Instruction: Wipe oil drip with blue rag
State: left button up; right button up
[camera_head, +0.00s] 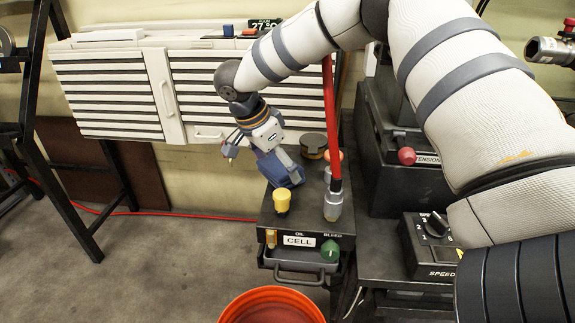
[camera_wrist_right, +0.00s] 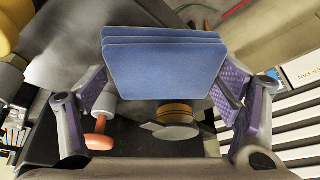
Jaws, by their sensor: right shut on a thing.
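The blue rag (camera_head: 284,170) is a folded stack of flat layers. It also shows in the wrist view (camera_wrist_right: 165,70), between the two purple-padded fingers. My right gripper (camera_head: 262,160) is shut on it and holds it over the back left of the dark CELL unit (camera_head: 344,241), behind the yellow cap. I cannot tell whether the rag touches the unit's top. I cannot make out an oil drip in either view; the rag and gripper hide part of the top. My left gripper is not in view.
A yellow cap (camera_head: 282,200), a red rod (camera_head: 330,120) in a metal fitting, a dark round cap (camera_head: 313,145) and a green knob (camera_head: 330,250) crowd the unit. An orange bucket (camera_head: 272,304) stands in front. A white louvred cabinet (camera_head: 110,85) is behind.

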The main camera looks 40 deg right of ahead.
jog(key=shift+w+a+f, duration=0.15)
jog(key=shift+w+a, duration=0.4)
jog(key=shift+w, duration=0.15)
jog(key=shift+r+p, duration=0.4)
jog(key=shift+r, duration=2.65)
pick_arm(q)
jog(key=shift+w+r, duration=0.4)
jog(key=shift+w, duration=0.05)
pick_arm(e)
jog(key=shift+r, duration=0.2)
jog(key=shift+r+p, duration=0.3)
jog(key=shift+r, duration=1.3)
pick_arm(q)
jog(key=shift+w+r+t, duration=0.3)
pick_arm(e)
jog(key=shift+f, duration=0.1)
